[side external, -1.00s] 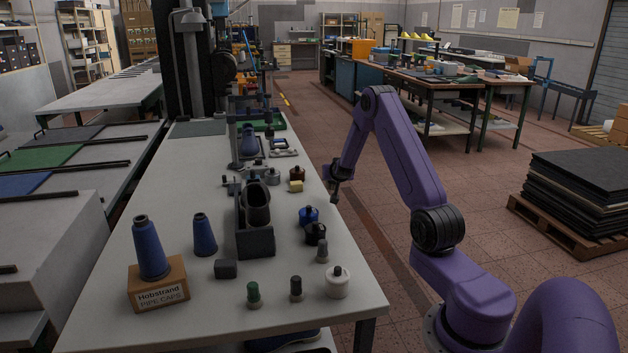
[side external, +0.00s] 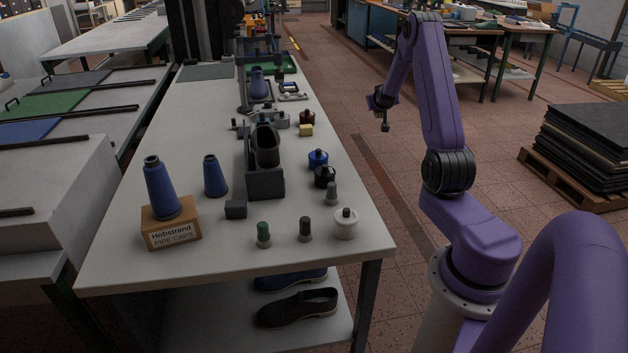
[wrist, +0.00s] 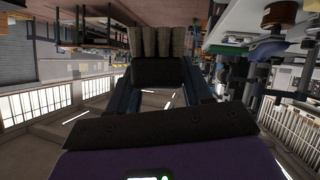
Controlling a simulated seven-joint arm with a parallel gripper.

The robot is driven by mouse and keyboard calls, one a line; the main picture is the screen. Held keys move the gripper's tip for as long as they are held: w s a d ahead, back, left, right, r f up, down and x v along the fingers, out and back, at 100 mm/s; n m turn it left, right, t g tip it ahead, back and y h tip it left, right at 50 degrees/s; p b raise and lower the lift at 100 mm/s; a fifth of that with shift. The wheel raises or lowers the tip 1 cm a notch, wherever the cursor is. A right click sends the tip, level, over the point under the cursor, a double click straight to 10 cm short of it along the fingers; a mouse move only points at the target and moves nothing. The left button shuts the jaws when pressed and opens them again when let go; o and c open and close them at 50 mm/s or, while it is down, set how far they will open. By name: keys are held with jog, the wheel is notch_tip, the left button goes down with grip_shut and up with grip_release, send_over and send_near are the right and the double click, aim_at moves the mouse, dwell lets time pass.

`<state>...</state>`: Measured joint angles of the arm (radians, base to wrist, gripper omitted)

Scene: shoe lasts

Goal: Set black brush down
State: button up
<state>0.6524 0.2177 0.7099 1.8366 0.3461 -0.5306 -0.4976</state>
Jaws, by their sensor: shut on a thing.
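My gripper (side external: 382,104) hangs in the air to the right of the white workbench (side external: 215,262), beyond its right edge. It is shut on the black brush, which shows as a small dark shape (side external: 385,124) below the fingers. In the wrist view the brush's black block (wrist: 160,72) sits between the two fingers, with pale grey-brown bristle tufts (wrist: 165,41) beyond it. The brush is clear of the bench top.
The bench's right side holds a white jar (side external: 346,226), a black jar (side external: 325,178), a blue jar (side external: 318,160) and small capped pieces. A dark stand (side external: 264,184) holds a shoe last (side external: 266,150). Blue cones (side external: 160,188) stand left. Bare bench top shows between them.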

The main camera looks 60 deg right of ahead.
notch_tip(320, 180, up, 8)
jog(key=shift+w+a+r, duration=0.15)
jog(key=shift+a+r, duration=0.1)
jog(key=w+a+r+n+t+y, duration=0.25)
jog(key=w+a+n+y, duration=0.3)
jog(key=a, duration=0.75)
jog(key=w+a+r+n+t+y, duration=0.1)
jog(key=w+a+n+t+y, duration=0.4)
jog(key=a, duration=0.8)
jog(key=s+a+f+n+g+y, duration=0.2)
jog(key=s+a+n+y, duration=0.3)
jog(key=a, duration=0.5)
jog(key=s+a+f+n+g+y, duration=0.25)
jog(key=s+a+n+y, duration=0.2)
jog(key=a, duration=0.45)
notch_tip(320, 180, down, 11)
jog(key=shift+s+r, duration=0.2)
jog(key=shift+s, duration=0.05)
jog(key=shift+f, duration=4.35)
jog(key=shift+f, duration=0.1)
